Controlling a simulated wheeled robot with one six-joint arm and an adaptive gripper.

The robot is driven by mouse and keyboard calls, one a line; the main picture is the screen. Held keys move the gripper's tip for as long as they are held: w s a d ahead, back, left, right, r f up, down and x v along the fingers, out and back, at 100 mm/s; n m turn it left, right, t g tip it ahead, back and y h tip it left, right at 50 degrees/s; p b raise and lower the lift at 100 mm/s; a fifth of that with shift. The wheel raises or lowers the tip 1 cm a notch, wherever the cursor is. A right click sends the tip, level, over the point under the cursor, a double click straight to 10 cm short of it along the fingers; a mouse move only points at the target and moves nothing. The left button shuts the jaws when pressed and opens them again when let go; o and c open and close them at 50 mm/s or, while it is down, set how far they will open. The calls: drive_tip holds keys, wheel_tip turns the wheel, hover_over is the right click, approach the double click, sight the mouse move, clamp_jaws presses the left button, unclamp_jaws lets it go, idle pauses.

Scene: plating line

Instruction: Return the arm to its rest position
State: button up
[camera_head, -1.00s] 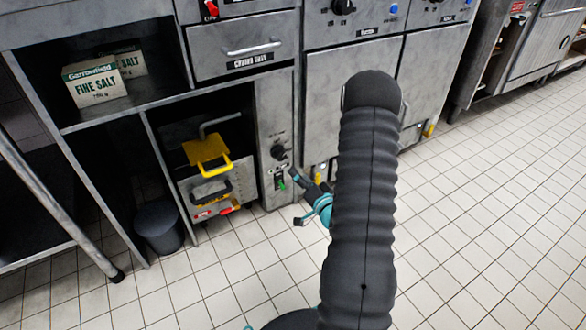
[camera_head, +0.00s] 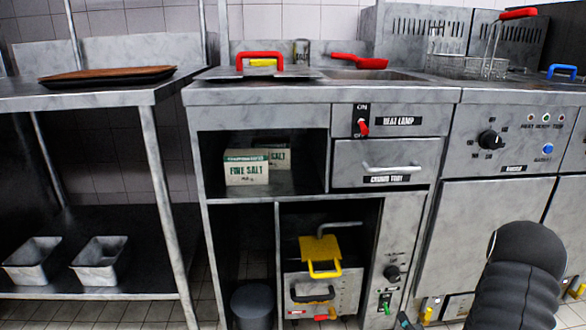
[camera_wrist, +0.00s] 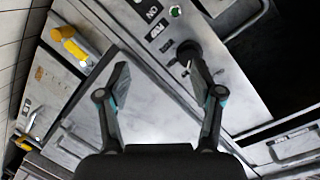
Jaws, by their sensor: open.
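My gripper (camera_wrist: 162,95) shows in the wrist view with its two fingers spread wide and nothing between them. I cannot tell the gap to the panel. In the head view my dark arm stands at the lower right, and the gripper is mostly hidden low behind the edge of the picture.
The counter unit holds a drawer (camera_head: 388,152), a yellow-handled machine (camera_head: 322,280) and salt boxes (camera_head: 246,168). A bin (camera_head: 252,306) stands below. A steel table (camera_head: 75,93) is at left; a fryer basket (camera_head: 468,66) is at upper right.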

drive_tip(key=s+d+f+n+g+h, duration=0.2)
drive_tip(key=s+d+f+g, duration=0.1)
drive_tip(key=s+f+g, duration=0.6)
drive_tip(key=s+a+r+n+p, duration=0.2)
drive_tip(key=s+a+r, duration=0.3)
drive_tip(key=r, duration=1.1)
drive_tip(key=s+a+r+n+y+p, duration=0.1)
drive_tip(key=s+a+r+p, duration=0.4)
drive_tip(key=a+r, duration=0.5)
drive_tip(key=s+a+r+n+g+p, duration=0.1)
drive_tip(key=s+a+r+n+p, duration=0.2)
drive_tip(key=r, duration=2)
drive_tip(key=s+a, duration=0.2)
drive_tip(key=a, duration=0.3)
drive_tip(key=shift+s+a+r+p, duration=0.2)
drive_tip(key=shift+s+r+p, duration=0.1)
drive_tip(key=shift+r+p, duration=0.1)
drive_tip(key=shift+o, duration=0.2)
